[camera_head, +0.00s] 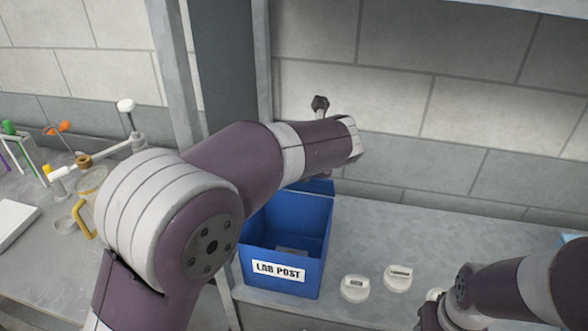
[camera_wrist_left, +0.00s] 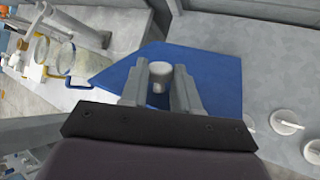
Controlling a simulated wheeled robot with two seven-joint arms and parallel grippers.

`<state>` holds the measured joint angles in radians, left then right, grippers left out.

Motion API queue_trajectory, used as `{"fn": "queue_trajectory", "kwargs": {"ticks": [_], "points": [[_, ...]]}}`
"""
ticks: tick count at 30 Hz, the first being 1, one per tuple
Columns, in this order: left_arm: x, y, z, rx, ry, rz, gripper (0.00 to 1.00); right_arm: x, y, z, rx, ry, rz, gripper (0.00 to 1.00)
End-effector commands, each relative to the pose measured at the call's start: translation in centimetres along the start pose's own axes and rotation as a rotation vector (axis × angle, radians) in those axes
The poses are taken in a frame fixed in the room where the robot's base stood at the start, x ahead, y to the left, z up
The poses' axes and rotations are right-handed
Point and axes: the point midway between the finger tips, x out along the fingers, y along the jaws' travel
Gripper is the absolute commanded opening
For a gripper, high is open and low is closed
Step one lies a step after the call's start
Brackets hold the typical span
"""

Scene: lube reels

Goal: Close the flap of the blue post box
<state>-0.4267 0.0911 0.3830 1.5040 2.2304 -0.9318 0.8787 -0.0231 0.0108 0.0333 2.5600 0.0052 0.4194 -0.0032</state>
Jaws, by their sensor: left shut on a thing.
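The blue post box (camera_head: 285,238) stands on the grey shelf, its white LAB POST label facing me. Its open inside shows in the head view. My left arm crosses above the box's back part and hides much of the flap there. In the left wrist view a blue panel (camera_wrist_left: 215,80), likely the flap, lies beyond the fingers. My left gripper (camera_wrist_left: 160,72) is shut on a small white knob (camera_wrist_left: 159,84) in front of that panel. The left fingers are hidden in the head view. My right arm shows at the lower right, but its fingers are not visible.
Labware and a glass jug with a yellow handle (camera_head: 82,218) are on the left bench. The shelf right of the box is mostly clear.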

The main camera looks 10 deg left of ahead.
Motion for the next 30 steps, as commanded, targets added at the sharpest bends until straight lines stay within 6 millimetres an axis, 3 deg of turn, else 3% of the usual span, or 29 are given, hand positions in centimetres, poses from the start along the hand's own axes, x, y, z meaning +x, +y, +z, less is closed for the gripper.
{"fn": "queue_trajectory", "kwargs": {"ticks": [12, 13, 15, 25, 30], "points": [[0.0, 0.0, -0.3, -0.003, -0.001, 0.003, 0.0, 0.3, 0.0, 0.0, 0.0, 0.0, 0.0, 0.54], [0.0, 0.0, -0.3, -0.003, -0.001, 0.003, 0.34, 0.3, 0.0, 0.0, 0.0, 0.0, 0.0, 0.54], [0.0, 0.0, -0.2, -0.003, -0.002, 0.003, 0.55, 0.3, 0.0, 0.0, 0.0, 0.0, 0.0, 0.54], [-0.4, 0.0, -0.1, -0.003, -0.005, 0.002, 0.55, 0.4, 0.0, 0.1, 0.0, 0.0, 0.0, 0.54], [-3.7, -0.2, -0.2, -0.004, -0.01, -0.001, 0.55, 1.1, 0.0, 0.1, 0.0, 0.0, 0.0, 0.54]]}}
